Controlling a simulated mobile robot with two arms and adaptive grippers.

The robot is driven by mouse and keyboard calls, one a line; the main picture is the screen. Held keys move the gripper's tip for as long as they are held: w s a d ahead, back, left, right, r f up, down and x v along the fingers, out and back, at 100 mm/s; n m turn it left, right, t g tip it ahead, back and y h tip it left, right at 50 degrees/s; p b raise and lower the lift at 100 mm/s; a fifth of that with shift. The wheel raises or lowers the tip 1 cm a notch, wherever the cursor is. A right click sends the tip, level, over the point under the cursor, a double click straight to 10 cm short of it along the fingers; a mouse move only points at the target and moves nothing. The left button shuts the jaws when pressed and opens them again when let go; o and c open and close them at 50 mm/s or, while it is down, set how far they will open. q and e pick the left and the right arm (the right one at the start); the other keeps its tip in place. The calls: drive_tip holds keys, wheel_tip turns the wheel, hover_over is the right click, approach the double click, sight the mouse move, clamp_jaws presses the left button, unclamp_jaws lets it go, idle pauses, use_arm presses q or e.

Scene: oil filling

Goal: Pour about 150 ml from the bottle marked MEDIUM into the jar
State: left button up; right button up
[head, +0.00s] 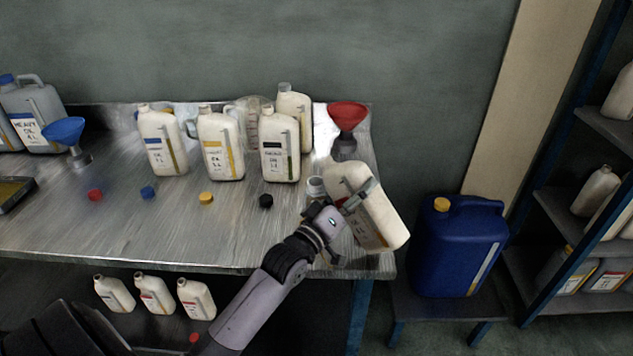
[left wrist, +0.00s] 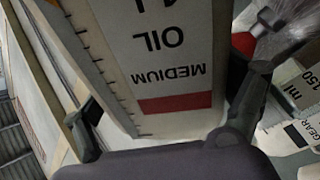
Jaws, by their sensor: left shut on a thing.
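The MEDIUM bottle (head: 376,212) is cream with a red stripe under its lettering; its label (left wrist: 165,75) fills the left wrist view upside down. My left gripper (head: 358,196) is shut on it at the table's right end. The bottle is tilted, its top toward the upper left. A small pale round rim (head: 316,186) shows just left of the bottle's top; it may be the jar's mouth, its lower part hidden by my gripper. I cannot see any oil stream or the jar's level. My right gripper is not in view.
Several cream bottles (head: 222,150) stand at the back of the metal table (head: 110,225). A red funnel (head: 347,117) stands behind the held bottle. Loose caps (head: 206,198) lie in front. A blue canister (head: 460,245) is to the right. A 150 ml marking (left wrist: 306,82) shows at the wrist view's right.

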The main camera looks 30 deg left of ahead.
sight(350, 191)
use_arm(q)
wheel_tip(350, 191, up, 4)
drive_tip(key=m+h+p, duration=0.1)
drive_tip(key=m+p, duration=0.2)
drive_tip(key=m, duration=0.1)
drive_tip(key=shift+s+d+r, duration=0.1)
drive_tip(key=shift+r, duration=0.05)
drive_tip(key=shift+d+m+h+p, duration=0.3)
drive_tip(key=shift+m+p, duration=0.15)
drive_tip(key=shift+m, duration=0.55)
drive_tip(key=m, duration=0.3)
drive_tip(key=shift+d+f+h, duration=0.2)
drive_tip(key=shift+h, duration=0.2)
drive_tip(key=shift+f+m+g+h, duration=0.3)
drive_tip(key=shift+f+m, duration=0.1)
drive_tip(key=shift+m, duration=0.8)
drive_tip(key=shift+d, duration=0.1)
